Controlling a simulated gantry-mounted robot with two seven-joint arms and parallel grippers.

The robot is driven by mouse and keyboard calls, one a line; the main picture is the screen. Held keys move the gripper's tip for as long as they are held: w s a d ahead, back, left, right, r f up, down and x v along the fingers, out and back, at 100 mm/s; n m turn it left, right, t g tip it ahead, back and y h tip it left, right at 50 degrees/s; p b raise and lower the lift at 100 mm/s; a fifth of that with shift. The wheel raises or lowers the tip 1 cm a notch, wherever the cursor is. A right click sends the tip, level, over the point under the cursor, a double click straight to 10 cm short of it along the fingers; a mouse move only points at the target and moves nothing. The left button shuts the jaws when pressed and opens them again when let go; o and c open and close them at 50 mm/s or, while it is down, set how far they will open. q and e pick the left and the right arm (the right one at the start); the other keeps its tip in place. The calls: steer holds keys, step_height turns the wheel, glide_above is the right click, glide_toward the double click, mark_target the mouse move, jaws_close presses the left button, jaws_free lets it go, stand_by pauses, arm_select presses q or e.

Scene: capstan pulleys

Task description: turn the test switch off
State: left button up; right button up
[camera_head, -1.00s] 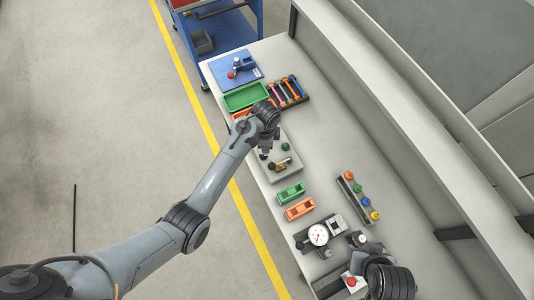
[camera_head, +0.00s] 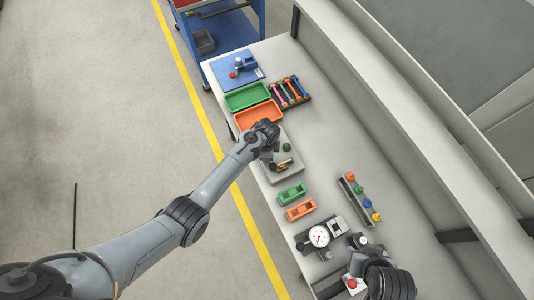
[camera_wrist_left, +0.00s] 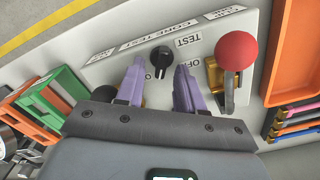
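The test switch (camera_wrist_left: 161,60) is a black knob with a pale pointer line on a light grey panel (camera_wrist_left: 120,68). Labels reading TEST, OFF and CORE TEST show around it in the left wrist view. My left gripper (camera_wrist_left: 159,70) is open, its purple fingers either side of the knob with gaps showing; depth is unclear. In the head view my left gripper (camera_head: 270,156) is over the grey panel box (camera_head: 290,175) and hides the switch. My right gripper is at the lower right, its fingers not clear (camera_head: 360,243).
A red ball on a brass lever (camera_wrist_left: 236,52) stands close right of the fingers. An orange tray (camera_head: 258,115) and a green tray (camera_head: 247,96) lie beyond the box. Green (camera_head: 292,193) and orange (camera_head: 300,209) holders and a dial gauge (camera_head: 319,236) lie nearer.

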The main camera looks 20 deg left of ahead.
arm_select(q)
jaws_close()
steer(key=shift+r+n, duration=0.1)
steer(key=shift+n, duration=0.4)
steer(key=shift+w+n+p, duration=0.1)
steer(key=shift+n+p, duration=0.45)
steer(key=shift+n, duration=0.05)
steer(key=n+p, duration=0.1)
steer(key=n, duration=0.2)
steer(key=shift+w+a, duration=0.1)
steer(key=n, duration=0.3)
steer(key=n+p, duration=0.1)
steer(key=n, duration=0.1)
steer(key=shift+w+a+n, duration=0.15)
steer(key=shift+a+n, duration=0.05)
steer(key=shift+n, duration=0.2)
steer(key=shift+n+p, duration=0.3)
steer(key=shift+n, duration=0.2)
steer(key=shift+a, duration=0.1)
jaws_free()
